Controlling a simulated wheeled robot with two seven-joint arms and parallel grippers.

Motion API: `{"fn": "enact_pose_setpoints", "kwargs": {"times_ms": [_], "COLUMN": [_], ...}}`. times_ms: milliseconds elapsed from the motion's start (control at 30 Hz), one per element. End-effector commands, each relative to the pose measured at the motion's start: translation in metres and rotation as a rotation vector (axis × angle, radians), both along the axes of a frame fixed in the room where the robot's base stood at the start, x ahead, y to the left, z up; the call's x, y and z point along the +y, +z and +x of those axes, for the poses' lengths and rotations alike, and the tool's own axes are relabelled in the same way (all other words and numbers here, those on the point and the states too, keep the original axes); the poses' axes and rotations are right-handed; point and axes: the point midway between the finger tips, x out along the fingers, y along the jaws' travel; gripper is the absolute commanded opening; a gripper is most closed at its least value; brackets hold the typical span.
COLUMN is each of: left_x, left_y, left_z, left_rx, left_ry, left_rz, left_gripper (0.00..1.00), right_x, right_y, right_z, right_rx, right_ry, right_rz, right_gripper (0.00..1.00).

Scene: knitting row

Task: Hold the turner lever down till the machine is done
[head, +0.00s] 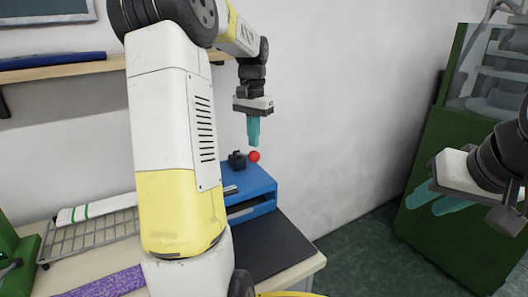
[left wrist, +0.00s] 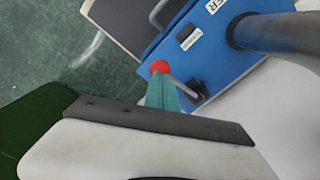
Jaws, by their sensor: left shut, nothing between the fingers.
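The blue turner machine (head: 248,187) sits on the bench. Its lever ends in a round red knob (head: 254,156), beside a small black block on the machine's top. My left gripper (head: 253,144) is shut, empty and pointing down just above the knob. I cannot tell whether the fingertips touch it. My right gripper (head: 432,203) is open and empty at the right, away from the machine.
A dark mat (head: 265,248) lies in front of the machine. A wire rack (head: 85,240) with a white, green-striped cloth and a purple knitted piece (head: 115,284) are at left. A green cabinet (head: 440,220) stands at right. A shelf (head: 60,72) is on the wall.

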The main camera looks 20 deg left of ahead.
Motion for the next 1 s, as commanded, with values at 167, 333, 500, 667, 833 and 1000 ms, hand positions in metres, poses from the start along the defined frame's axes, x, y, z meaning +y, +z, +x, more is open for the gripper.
{"fn": "enact_pose_setpoints", "kwargs": {"times_ms": [167,333,500,667,833,1000], "left_x": [0.0,0.0,0.0,0.0,0.0,0.0], "left_y": [0.0,0.0,-0.001,-0.007,-0.014,-0.021], "left_z": [0.0,0.0,0.0,0.0,0.0,0.0], "left_rx": [0.0,0.0,0.001,0.002,0.001,0.001], "left_ry": [0.0,0.0,0.0,0.0,0.0,0.0], "left_rz": [0.0,0.0,0.0,0.0,0.0,0.0], "left_gripper": [0.2,0.2,0.2,0.2,0.2,0.2], "right_x": [0.0,0.0,0.0,0.0,0.0,0.0], "right_y": [0.0,0.0,0.0,0.0,0.0,0.0], "right_z": [0.0,0.0,0.0,0.0,0.0,0.0], "right_rx": [0.0,0.0,0.0,0.0,0.0,0.0], "right_ry": [0.0,0.0,0.0,0.0,0.0,0.0], "right_rz": [0.0,0.0,0.0,0.0,0.0,0.0], "right_gripper": [0.34,0.34,0.34,0.34,0.34,0.34]}}
